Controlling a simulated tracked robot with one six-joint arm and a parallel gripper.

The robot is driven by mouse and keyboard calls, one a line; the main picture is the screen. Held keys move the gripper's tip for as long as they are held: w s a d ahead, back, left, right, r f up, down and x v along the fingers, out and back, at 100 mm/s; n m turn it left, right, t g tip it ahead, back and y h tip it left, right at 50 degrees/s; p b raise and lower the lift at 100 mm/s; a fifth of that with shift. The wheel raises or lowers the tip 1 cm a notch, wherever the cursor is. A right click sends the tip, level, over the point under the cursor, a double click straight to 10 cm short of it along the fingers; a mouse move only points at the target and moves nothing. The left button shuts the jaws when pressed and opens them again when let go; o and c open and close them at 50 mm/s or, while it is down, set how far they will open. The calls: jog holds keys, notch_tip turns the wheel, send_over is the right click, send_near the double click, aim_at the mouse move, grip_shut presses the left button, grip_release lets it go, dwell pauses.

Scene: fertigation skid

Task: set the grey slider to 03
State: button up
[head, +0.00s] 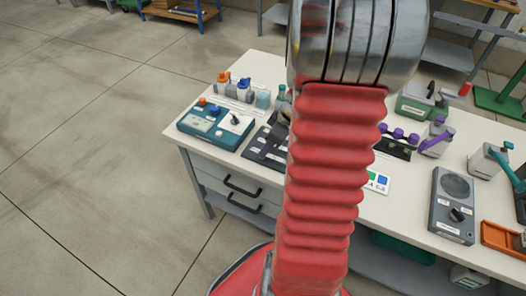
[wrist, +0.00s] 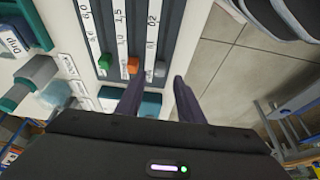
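The dark slider panel (wrist: 170,22) fills the upper middle of the wrist view. The grey slider (wrist: 160,69) is the rightmost knob, at the lower part of its slot in that view. Labels beside its slot look like 01 and 02; I cannot read a 03. My gripper (wrist: 157,90) has two dark fingers spread apart with nothing between them. The grey slider shows just beyond the gap between the fingertips, apparently apart from them. In the head view the panel (head: 263,147) lies on the bench, partly hidden by my arm.
A green slider (wrist: 104,62) and an orange slider (wrist: 133,65) sit left of the grey one. In the head view, a teal control box (head: 215,123) stands left of the panel. A grey speaker box (head: 453,205) stands at the right. The bench edge is close to the panel.

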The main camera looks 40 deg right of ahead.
jog(key=shift+x, duration=1.95)
jog(key=shift+c, duration=0.3)
grip_shut()
